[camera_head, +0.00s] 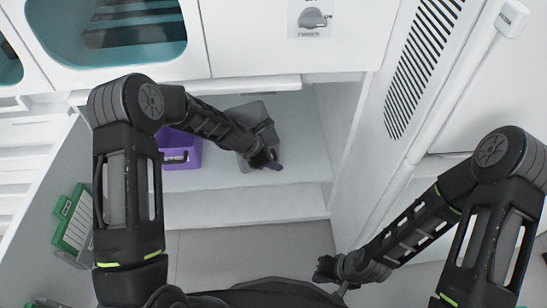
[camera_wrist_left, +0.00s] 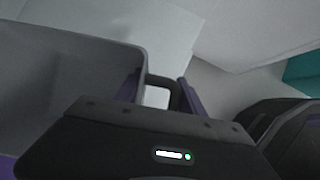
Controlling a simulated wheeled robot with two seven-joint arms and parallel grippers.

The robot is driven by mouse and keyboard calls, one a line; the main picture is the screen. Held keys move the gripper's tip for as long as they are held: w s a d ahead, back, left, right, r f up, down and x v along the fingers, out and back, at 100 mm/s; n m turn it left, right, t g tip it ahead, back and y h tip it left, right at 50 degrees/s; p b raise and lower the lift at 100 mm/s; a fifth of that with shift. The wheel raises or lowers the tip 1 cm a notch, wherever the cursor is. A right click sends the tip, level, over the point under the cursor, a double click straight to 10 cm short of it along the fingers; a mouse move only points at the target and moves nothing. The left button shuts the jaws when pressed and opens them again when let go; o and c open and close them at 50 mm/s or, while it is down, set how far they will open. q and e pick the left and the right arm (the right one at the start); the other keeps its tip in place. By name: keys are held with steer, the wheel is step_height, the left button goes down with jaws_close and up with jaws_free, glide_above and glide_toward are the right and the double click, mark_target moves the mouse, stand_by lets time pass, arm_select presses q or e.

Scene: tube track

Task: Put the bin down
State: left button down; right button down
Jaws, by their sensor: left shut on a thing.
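A grey bin (camera_head: 250,112) is in the open cabinet bay, over the white shelf (camera_head: 240,206). My left gripper (camera_head: 272,163) is shut on the bin's handle at its front. In the left wrist view the grey bin (camera_wrist_left: 95,65) fills the left side, and its dark handle (camera_wrist_left: 160,82) sits between the purple fingertips. I cannot tell whether the bin's base touches the shelf. My right gripper (camera_head: 328,272) is away at the lower middle, apart from the bin, and its fingers are too small to read.
A purple bin (camera_head: 183,152) stands left of the grey bin, partly behind my left arm. A cabinet side wall (camera_head: 345,125) bounds the bay on the right, with bare shelf before it. A green-and-white rack (camera_head: 74,222) is at the lower left.

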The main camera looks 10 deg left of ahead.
arm_select(q)
steer(key=shift+w, duration=0.15)
steer(key=shift+w, duration=0.9)
step_height(320, 180, down, 2)
steer(key=shift+w+a+f+b, duration=0.15)
steer(key=shift+f+b, duration=0.1)
steer(key=shift+b, duration=0.35)
steer(key=shift+f, duration=0.35)
steer(key=c, duration=0.7)
jaws_free()
